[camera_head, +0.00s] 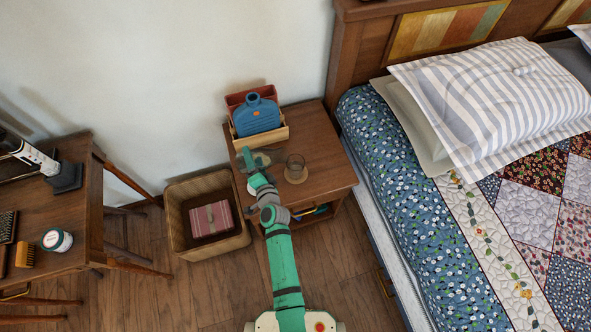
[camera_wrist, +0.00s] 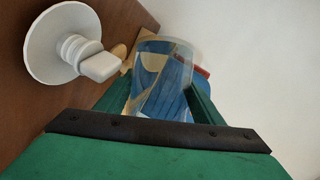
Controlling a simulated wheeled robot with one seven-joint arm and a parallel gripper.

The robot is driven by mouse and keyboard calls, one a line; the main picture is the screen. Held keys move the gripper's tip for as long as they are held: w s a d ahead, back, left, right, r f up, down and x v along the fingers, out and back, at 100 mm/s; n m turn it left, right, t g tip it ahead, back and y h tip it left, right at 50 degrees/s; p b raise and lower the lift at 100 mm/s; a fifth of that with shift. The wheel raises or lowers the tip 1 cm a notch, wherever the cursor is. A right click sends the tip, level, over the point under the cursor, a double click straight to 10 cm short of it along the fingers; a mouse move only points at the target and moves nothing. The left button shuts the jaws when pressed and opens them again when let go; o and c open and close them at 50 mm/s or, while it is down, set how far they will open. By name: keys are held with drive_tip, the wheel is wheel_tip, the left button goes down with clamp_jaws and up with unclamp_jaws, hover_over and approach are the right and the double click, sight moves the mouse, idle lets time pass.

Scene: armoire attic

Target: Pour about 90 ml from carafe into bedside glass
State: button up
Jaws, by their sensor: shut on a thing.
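My gripper (camera_head: 247,160) is over the left part of the bedside table. In the wrist view its green fingers (camera_wrist: 160,98) are shut on a clear vessel (camera_wrist: 165,62), which I take to be the carafe. In the head view the carafe is a faint clear shape (camera_head: 262,159) beside the fingers, largely hidden. Its liquid level and exact tilt cannot be told. The bedside glass (camera_head: 296,162) stands upright on a round coaster, right of my gripper and apart from it. A white stopper-like piece with a round disc (camera_wrist: 75,50) shows in the wrist view.
A blue bottle (camera_head: 256,116) sits in a wooden holder (camera_head: 262,139) at the back of the bedside table (camera_head: 325,150). A basket (camera_head: 175,243) with a pink striped item stands left, the bed (camera_head: 400,215) right. The table's front right is clear.

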sight(259, 161)
drive_tip(key=shift+d+f+b, duration=0.15)
drive_tip(key=shift+f+b, duration=0.2)
drive_tip(key=shift+d+r+n+g+h+b, duration=0.15)
drive_tip(key=shift+d+r+n+h+b, duration=0.1)
drive_tip(key=shift+r+n+b, duration=0.25)
drive_tip(key=shift+d+r+n+g+h+b, duration=0.15)
drive_tip(key=shift+d+r+n+h, duration=0.25)
drive_tip(key=shift+r, duration=0.3)
drive_tip(key=shift+d+r+n+g+h+b, duration=0.15)
drive_tip(key=shift+r+n+b, duration=0.2)
drive_tip(key=shift+r+n, duration=0.2)
drive_tip(key=shift+d+r+n+h+b, duration=0.3)
drive_tip(key=shift+d+n+h+b, duration=0.1)
drive_tip(key=shift+n+h, duration=0.2)
drive_tip(key=shift+a+n+h+b, duration=0.1)
drive_tip(key=shift+n+h+b, duration=0.3)
drive_tip(key=shift+n, duration=0.05)
drive_tip(key=shift+n+g+h+b, duration=0.25)
drive_tip(key=shift+n+h+b, duration=0.4)
drive_tip(key=shift+n, duration=0.25)
drive_tip(key=shift+d+f+n+h+b, duration=0.45)
drive_tip(key=shift+n+h+b, duration=0.25)
drive_tip(key=shift+n, duration=0.3)
